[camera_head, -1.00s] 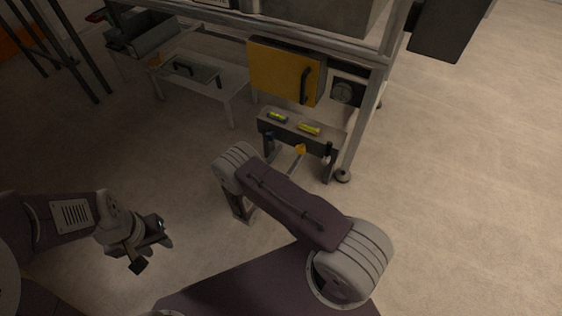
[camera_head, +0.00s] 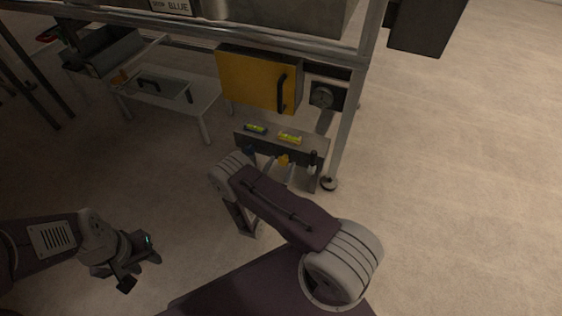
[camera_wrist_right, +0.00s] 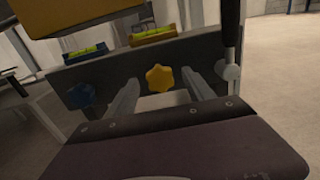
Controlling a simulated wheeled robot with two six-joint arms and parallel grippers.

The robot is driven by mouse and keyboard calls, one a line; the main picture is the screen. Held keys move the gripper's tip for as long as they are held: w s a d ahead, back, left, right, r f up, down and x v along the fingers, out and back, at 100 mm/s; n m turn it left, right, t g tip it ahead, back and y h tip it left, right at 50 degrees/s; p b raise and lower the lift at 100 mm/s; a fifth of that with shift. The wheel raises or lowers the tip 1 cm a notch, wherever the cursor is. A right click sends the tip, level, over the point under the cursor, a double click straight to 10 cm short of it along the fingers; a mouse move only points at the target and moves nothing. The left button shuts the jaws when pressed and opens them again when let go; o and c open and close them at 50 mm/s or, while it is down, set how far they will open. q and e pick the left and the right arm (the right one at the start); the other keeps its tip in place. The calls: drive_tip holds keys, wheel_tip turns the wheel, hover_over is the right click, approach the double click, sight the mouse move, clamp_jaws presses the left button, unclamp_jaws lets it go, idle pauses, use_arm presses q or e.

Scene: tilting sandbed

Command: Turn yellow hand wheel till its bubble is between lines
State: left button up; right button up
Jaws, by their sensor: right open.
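The yellow hand wheel (camera_wrist_right: 160,78) is a star-shaped knob on the front of a dark panel; it also shows in the head view (camera_head: 283,160). The yellow-framed level (camera_wrist_right: 153,35) sits above it on the panel's top, also in the head view (camera_head: 290,138); its bubble is too small to place against the lines. My right gripper (camera_wrist_right: 163,92) is open, its fingers on either side of the yellow wheel and apart from it. My left gripper (camera_head: 142,270) hangs over the floor at lower left, fingers apart and empty.
A blue hand wheel (camera_wrist_right: 80,95) and blue-framed level (camera_wrist_right: 84,53) are left of the yellow pair. A black-handled lever (camera_head: 313,160) stands at the panel's right end. A yellow door (camera_head: 250,78) hangs above. Floor at right is clear.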

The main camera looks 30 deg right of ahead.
clamp_jaws()
drive_tip(key=shift+r, duration=0.1)
